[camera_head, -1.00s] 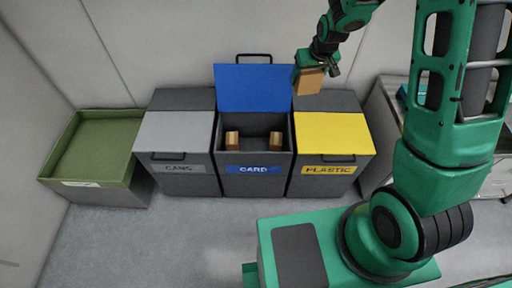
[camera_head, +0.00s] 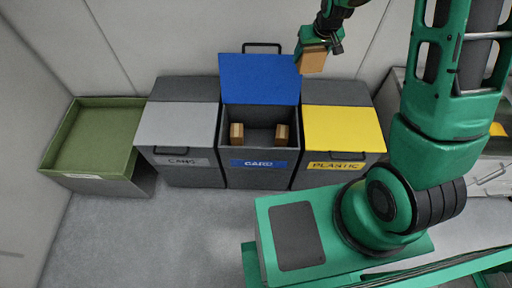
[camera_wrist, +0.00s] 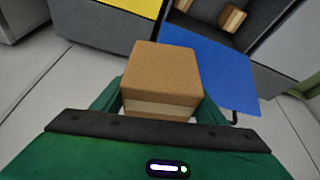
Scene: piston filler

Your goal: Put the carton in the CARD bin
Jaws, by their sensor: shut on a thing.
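The brown carton (camera_head: 312,60) is in my gripper (camera_head: 310,46), which is shut on it. They hang in the air above the back edge of the yellow-lidded bin, just right of the raised blue lid. In the wrist view the carton (camera_wrist: 163,78) sits between the green fingers of my gripper (camera_wrist: 160,100). The CARD bin (camera_head: 258,171) stands in the middle of the row with its blue lid (camera_head: 260,80) open. Two small cartons stand inside, a left one (camera_head: 237,134) and a right one (camera_head: 281,133).
The closed grey-lidded CANS bin (camera_head: 183,124) is left of the CARD bin, and the closed yellow-lidded PLASTIC bin (camera_head: 343,128) is right of it. A green open-topped container (camera_head: 95,177) stands at far left. The raised blue lid stands beside the carton.

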